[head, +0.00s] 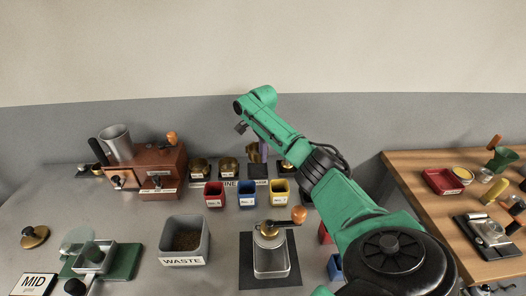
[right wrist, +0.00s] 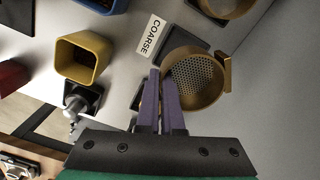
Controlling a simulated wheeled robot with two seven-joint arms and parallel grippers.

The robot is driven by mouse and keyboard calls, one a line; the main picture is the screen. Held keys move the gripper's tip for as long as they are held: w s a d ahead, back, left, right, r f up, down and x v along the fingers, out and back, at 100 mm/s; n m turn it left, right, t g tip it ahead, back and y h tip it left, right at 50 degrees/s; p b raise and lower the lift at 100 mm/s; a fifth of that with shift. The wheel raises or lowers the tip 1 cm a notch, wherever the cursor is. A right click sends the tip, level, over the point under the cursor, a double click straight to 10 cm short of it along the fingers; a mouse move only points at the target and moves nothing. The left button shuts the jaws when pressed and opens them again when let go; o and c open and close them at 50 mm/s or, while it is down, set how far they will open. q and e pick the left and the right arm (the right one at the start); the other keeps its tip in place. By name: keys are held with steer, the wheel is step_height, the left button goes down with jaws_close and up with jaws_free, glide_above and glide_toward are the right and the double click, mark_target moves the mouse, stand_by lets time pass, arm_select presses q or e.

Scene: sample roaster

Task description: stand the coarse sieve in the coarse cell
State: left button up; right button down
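The coarse sieve is a brass ring with a perforated mesh and a small side tab (right wrist: 196,80); in the right wrist view it is beside the COARSE label (right wrist: 152,36). It also shows in the head view (head: 252,155) at the back of the bench. A dark square cell (right wrist: 182,34) lies beside the label, partly hidden by the sieve. My right gripper (right wrist: 162,76) has purple fingers close together at the sieve's near-left rim, seemingly with its wall between them. In the head view the right gripper (head: 263,151) is partly hidden by my arm. My left gripper is out of view.
Red (head: 214,194), blue (head: 247,194) and yellow (head: 279,192) cups stand in front of the sieve row. Other brass sieves (head: 199,168) stand left of it. A waste bin (head: 186,261) and a steel container with an orange knob (head: 270,258) are nearer.

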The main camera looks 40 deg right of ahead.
mark_target(263, 176)
step_height(263, 176, down, 6)
steer(key=shift+a+r, duration=0.1)
steer(key=shift+r, duration=0.1)
steer(key=shift+f, duration=0.35)
steer(key=c, duration=1.1)
jaws_free()
steer(key=shift+r, duration=0.15)
step_height(263, 176, up, 12)
steer(key=shift+f+b, duration=0.1)
steer(key=shift+b, duration=0.6)
